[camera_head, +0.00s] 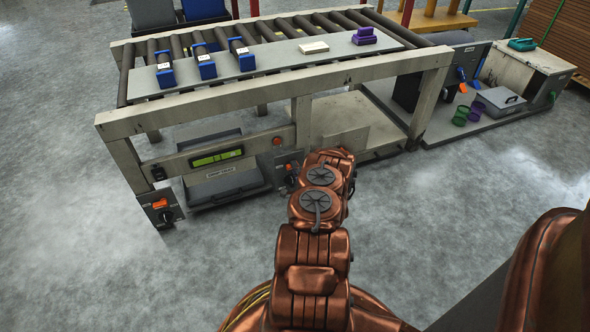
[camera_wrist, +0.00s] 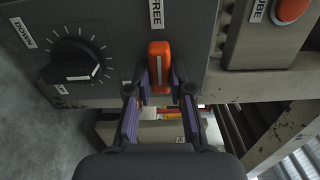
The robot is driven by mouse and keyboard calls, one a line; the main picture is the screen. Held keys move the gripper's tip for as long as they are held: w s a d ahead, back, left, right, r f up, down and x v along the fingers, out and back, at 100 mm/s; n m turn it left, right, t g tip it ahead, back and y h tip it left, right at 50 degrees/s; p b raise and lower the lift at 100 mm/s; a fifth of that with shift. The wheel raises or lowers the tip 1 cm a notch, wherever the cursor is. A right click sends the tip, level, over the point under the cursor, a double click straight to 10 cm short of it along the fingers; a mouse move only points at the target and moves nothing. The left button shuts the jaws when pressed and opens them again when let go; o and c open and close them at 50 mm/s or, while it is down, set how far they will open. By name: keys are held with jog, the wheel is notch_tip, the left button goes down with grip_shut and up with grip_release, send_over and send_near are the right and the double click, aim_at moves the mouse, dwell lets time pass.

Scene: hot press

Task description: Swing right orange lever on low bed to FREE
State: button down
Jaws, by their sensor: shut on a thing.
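The right orange lever (camera_wrist: 160,58) sits on a grey panel in the wrist view. Its length runs up the picture, with its upper end just below the FREE label (camera_wrist: 156,14). My gripper (camera_wrist: 161,88) has its two purple-padded fingers closed on the lever from both sides, near its lower part. In the head view the right lever's grey box (camera_head: 289,163) is at the low bed's front, beside my arm. My fingers are hidden there. Any label at the lever's other side is hidden.
A black dial (camera_wrist: 75,62) with a DOWN label is left of the lever, and a red button (camera_wrist: 291,10) is right. Another orange lever (camera_head: 159,203) is on the left box. The roller table (camera_head: 270,100) stands above; the grey floor in front is open.

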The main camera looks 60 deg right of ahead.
jog(key=shift+w+d+r, duration=0.2)
jog(key=shift+d+r, duration=0.1)
jog(key=shift+r, duration=0.1)
jog(key=c, duration=1)
grip_release()
jog(key=shift+a+f, duration=0.1)
jog(key=shift+f, duration=0.05)
jog(key=shift+c, duration=0.2)
jog(key=shift+f, duration=0.1)
jog(key=shift+s+a, duration=0.1)
jog(key=v, duration=1.2)
jog(key=shift+f, duration=0.1)
